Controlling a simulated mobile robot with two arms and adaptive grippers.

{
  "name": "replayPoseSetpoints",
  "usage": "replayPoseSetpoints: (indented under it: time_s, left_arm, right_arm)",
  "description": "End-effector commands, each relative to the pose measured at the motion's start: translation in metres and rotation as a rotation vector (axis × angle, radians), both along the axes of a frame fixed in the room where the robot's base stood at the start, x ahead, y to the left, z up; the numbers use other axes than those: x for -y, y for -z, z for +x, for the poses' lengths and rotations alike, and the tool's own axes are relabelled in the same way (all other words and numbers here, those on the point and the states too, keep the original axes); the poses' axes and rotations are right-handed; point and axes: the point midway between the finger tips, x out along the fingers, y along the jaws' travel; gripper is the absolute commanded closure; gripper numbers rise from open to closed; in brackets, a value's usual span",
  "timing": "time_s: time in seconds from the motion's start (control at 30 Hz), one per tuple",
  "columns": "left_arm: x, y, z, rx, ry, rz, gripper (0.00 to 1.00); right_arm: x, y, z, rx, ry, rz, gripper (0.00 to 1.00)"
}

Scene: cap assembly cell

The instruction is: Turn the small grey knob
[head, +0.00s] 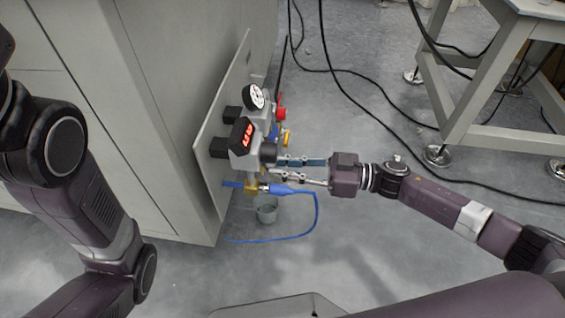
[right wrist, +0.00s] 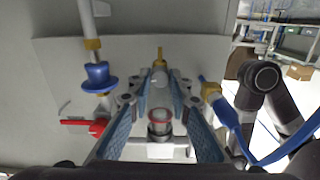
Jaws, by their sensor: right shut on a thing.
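The small grey knob (right wrist: 160,90) shows in the right wrist view as a pale grey round part between the fingertips. My right gripper (head: 277,166) reaches in from the right to the front of the panel fittings. Its two blue-padded fingers also show in the right wrist view (right wrist: 160,97), closed on the grey knob from both sides. In the head view the fingers and fittings largely hide the knob. My left arm is at the left edge of the head view, and its gripper is out of frame.
A mounting plate (head: 213,135) on the cabinet carries a gauge (head: 255,96), a red display (head: 243,134), a red knob (head: 281,113) and a blue hose (head: 316,211). A metal stand (head: 474,105) and floor cables are at right.

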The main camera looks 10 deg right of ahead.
Motion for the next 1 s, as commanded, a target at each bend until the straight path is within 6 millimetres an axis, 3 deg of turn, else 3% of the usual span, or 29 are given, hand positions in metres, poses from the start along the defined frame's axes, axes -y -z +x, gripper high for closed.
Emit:
replayPoseSetpoints:
  time_s: [0.1, 0.4, 1.0]
  left_arm:
    - [0.000, -0.015, 0.000, 0.000, 0.000, 0.000, 0.33]
    - [0.000, -0.031, 0.000, 0.000, 0.000, 0.000, 0.33]
    - [0.000, -0.040, 0.000, 0.000, -0.001, 0.000, 0.33]
  right_arm:
    - [0.000, -0.004, 0.000, 0.079, 0.000, -0.027, 1.00]
    - [0.000, -0.002, 0.000, 0.287, 0.000, -0.093, 1.00]
    - [0.000, 0.001, 0.000, 0.453, -0.001, -0.148, 1.00]
